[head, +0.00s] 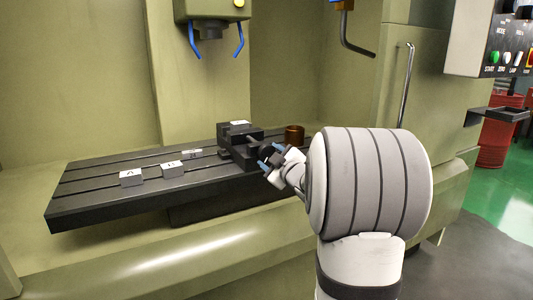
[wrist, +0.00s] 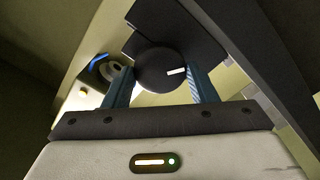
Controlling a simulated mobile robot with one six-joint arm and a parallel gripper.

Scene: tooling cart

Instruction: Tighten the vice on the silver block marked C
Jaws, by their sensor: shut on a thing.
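The dark vice (head: 236,151) stands on the slotted machine table, right of its middle. A pale patch (head: 239,123) shows at the top of the vice; I cannot read a letter on it or tell whether it is block C. My gripper (head: 268,157) is at the front right of the vice. In the wrist view, its two blue fingers (wrist: 161,88) stand on either side of a round dark knob (wrist: 158,70) with a white mark, and they are shut on it. The vice jaws are mostly hidden in both views.
Two silver blocks with white labels, one at the left (head: 131,178) and one nearer the vice (head: 172,169), lie on the table (head: 100,200). A brown cylinder (head: 295,134) stands right of the vice. The machine's spindle head (head: 211,12) hangs above.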

